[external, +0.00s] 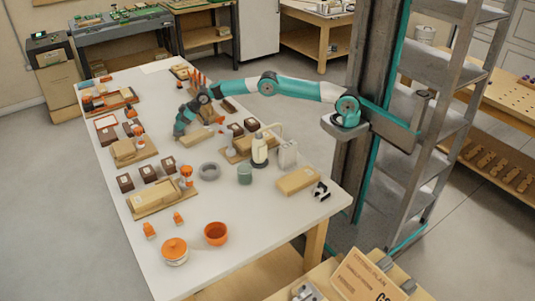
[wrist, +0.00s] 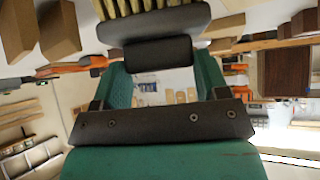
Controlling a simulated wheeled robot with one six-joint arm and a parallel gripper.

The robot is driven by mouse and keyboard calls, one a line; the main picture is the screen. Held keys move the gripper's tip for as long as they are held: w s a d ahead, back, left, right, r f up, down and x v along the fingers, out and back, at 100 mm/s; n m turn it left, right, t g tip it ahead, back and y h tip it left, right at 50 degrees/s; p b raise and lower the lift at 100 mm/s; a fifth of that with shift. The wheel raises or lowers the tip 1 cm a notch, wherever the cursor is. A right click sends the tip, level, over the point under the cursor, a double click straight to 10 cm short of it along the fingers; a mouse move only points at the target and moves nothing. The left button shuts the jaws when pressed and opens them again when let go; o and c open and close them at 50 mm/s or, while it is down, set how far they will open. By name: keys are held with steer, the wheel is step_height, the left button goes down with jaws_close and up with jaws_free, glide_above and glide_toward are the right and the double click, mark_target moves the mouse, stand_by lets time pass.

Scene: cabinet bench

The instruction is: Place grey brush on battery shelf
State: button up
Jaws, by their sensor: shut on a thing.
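My gripper (external: 180,130) is low over the far middle of the white bench in the external view. It is shut on the grey brush (wrist: 155,24). In the wrist view the brush shows as a dark grey body with pale yellow bristles at the top edge, in front of the teal jaws (wrist: 158,65). The brush is too small to make out in the external view. I cannot tell which thing is the battery shelf.
A tall metal rack (external: 440,110) stands right. The bench's near end has free room.

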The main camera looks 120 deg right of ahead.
steer(key=shift+r, duration=0.1)
steer(key=shift+c, duration=0.3)
step_height(320, 180, up, 20)
steer(key=p, duration=0.6)
